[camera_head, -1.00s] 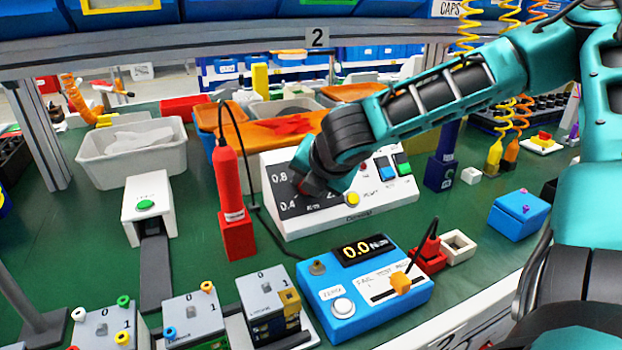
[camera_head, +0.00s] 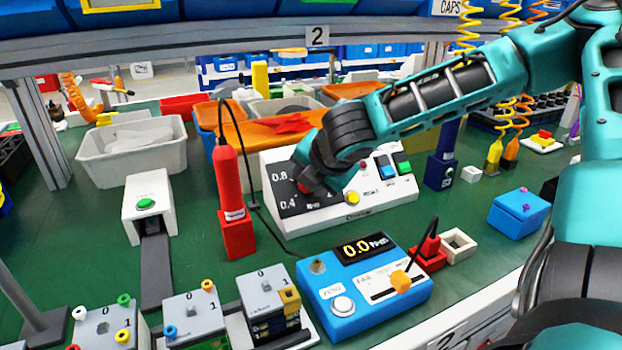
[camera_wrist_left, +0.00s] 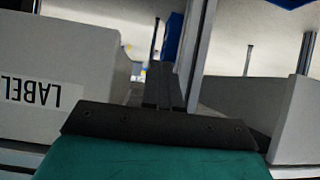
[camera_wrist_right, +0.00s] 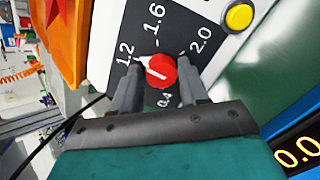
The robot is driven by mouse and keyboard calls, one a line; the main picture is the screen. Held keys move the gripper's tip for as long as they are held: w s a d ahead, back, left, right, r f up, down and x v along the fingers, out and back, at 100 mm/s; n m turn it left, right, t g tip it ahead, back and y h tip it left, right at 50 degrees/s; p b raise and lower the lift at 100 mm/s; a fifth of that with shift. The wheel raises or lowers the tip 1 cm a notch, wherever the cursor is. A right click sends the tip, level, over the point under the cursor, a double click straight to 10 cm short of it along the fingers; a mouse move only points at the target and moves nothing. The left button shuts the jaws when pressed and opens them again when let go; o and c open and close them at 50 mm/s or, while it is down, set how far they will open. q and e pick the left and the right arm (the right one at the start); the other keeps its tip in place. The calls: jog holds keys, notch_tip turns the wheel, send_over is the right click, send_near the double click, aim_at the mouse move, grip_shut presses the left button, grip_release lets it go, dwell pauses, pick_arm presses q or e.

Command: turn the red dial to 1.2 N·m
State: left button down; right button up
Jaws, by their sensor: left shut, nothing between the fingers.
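The red dial (camera_wrist_right: 162,70) sits on a dark scale on a white sloped panel. Its scale shows 0.4, 1.2, 1.6 and 2.0 in the right wrist view; a finger seems to cover 0.8. The white pointer on the dial slants toward the 1.2 side; its exact reading is unclear. My right gripper (camera_wrist_right: 161,72) is open, with one finger on each side of the dial and small gaps showing. In the head view the dial (camera_head: 305,186) is partly hidden by my right gripper (camera_head: 318,182). My left gripper (camera_wrist_left: 163,100) is shut and empty, away from the panel.
The panel has a yellow button (camera_head: 352,198) and a blue rocker (camera_head: 383,166). A red tool (camera_head: 231,190) with a cable stands just left of it. A blue tester (camera_head: 345,315) reading 0.0 sits in front.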

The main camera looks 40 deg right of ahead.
jog(key=o, duration=0.3)
jog(key=shift+a, duration=0.1)
jog(key=shift+s+a+r+p, duration=0.1)
jog(key=shift+s+r+p, duration=0.25)
jog(key=shift+r, duration=0.1)
jog(key=p+v, duration=0.1)
jog(key=v, duration=1)
jog(key=shift+s+a+r, duration=0.1)
jog(key=shift+s+r, duration=0.1)
jog(key=shift+s, duration=0.1)
